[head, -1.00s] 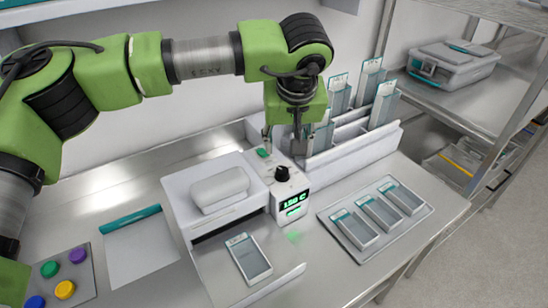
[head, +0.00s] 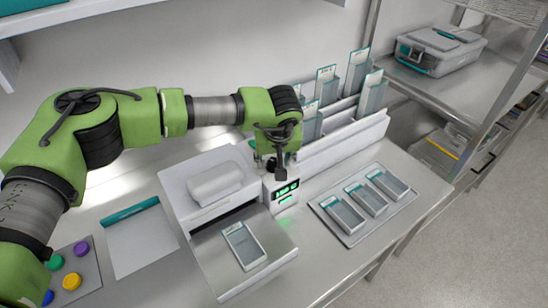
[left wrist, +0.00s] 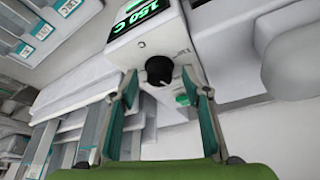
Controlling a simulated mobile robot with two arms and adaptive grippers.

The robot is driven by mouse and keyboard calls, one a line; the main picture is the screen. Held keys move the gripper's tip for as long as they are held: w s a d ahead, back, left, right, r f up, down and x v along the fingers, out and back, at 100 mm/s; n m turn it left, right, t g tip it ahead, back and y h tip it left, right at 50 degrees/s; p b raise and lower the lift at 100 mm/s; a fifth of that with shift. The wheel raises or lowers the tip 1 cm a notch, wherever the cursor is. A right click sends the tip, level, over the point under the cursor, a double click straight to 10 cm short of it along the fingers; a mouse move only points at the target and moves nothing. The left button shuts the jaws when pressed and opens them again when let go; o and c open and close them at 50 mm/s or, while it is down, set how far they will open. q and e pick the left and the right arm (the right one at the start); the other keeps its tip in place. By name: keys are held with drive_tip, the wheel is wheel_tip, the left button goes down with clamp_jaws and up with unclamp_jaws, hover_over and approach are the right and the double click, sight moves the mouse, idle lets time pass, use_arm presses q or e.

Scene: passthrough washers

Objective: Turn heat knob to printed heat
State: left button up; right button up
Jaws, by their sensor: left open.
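The heat knob (left wrist: 159,70) is a round black dial on the white control box of the sealer (left wrist: 172,38). Its green display (left wrist: 135,18) reads 150 C in the left wrist view; the display also shows in the head view (head: 287,188). My left gripper (left wrist: 162,80) is open, its two teal-padded fingers on either side of the knob, and I cannot tell whether they touch it. In the head view my left gripper (head: 274,166) is over the control box and largely hides the knob. A labelled pouch (head: 244,246) lies on the sealer's front tray; its print is too small to read.
A rack (head: 335,140) with upright labelled pouches stands behind the control box. A tray (head: 349,238) with three packs lies to the right. A white sheet with a teal bar (head: 142,246) and a board of coloured buttons (head: 88,275) are at left.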

use_arm(q)
drive_tip(key=shift+c, duration=1.2)
drive_tip(key=c, duration=0.9)
drive_tip(key=shift+o, duration=0.2)
use_arm(e)
drive_tip(key=shift+s+d+f, duration=0.1)
drive_tip(key=shift+s+d, duration=0.1)
drive_tip(key=shift+d, duration=0.25)
